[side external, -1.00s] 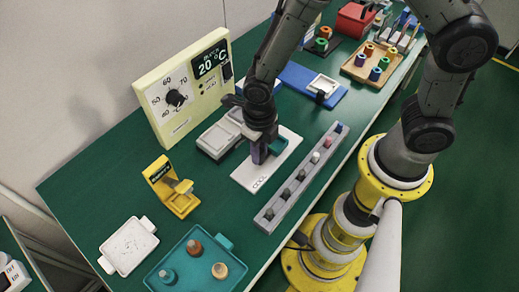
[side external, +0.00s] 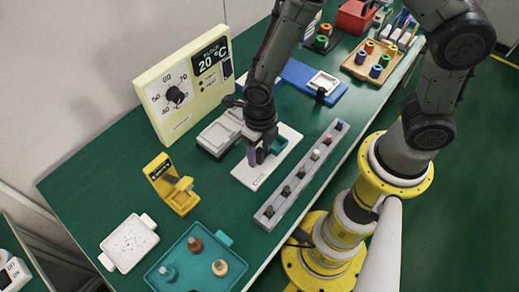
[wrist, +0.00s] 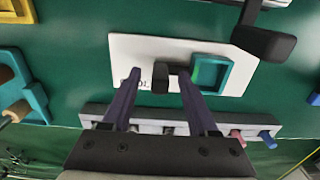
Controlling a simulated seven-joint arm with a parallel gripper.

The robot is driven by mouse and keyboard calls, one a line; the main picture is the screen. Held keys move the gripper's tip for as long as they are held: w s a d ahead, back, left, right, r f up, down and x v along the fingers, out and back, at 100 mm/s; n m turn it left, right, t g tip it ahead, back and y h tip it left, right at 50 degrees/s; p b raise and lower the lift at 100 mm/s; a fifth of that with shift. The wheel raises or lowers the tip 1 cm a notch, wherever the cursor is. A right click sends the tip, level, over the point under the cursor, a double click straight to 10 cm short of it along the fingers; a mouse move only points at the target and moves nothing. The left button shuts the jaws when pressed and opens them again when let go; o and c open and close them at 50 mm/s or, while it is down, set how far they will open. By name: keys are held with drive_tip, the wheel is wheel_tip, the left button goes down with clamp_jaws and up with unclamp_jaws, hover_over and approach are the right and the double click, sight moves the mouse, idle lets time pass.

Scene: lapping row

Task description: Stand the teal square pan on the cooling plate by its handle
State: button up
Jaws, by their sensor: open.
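The teal square pan (wrist: 212,74) sits on the right part of the white cooling plate (wrist: 150,50) in the wrist view, apparently flat. Its dark handle (wrist: 161,80) points left, between my fingers. My gripper (wrist: 158,80) is open, one purple finger on each side of the handle, with a gap visible. In the side view my gripper (side external: 257,155) is low over the plate (side external: 252,178), and the pan (side external: 279,145) shows partly behind it.
A grey rack (side external: 297,180) with several pegs runs along the plate's right side. A grey block (side external: 213,139) and the dial panel reading 20 °C (side external: 182,90) stand to the left. A yellow stand (side external: 172,186) and a teal tray (side external: 178,274) are nearer. Green table is bare between them.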

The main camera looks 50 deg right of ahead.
drive_tip(key=shift+r, duration=0.15)
drive_tip(key=w+d+r+m+t, duration=0.1)
drive_tip(key=d+r, duration=0.1)
drive_tip(key=r, duration=0.8)
drive_tip(key=d+r+m+t, duration=0.1)
drive_tip(key=d+r, duration=0.2)
drive_tip(key=r, duration=0.7)
drive_tip(key=s+d+r+m+t, duration=0.1)
drive_tip(key=s+d+r+m, duration=0.1)
drive_tip(key=m, duration=0.9)
drive_tip(key=s+d+r+m+t, duration=0.1)
drive_tip(key=s+d+m, duration=0.3)
drive_tip(key=m, duration=0.7)
drive_tip(key=s+d+r+m+t, duration=0.1)
drive_tip(key=s+d+r+m, duration=0.2)
drive_tip(key=m, duration=0.9)
drive_tip(key=s, duration=0.3)
drive_tip(key=shift+s+d+r+t, duration=0.3)
drive_tip(key=shift+s+d, duration=0.1)
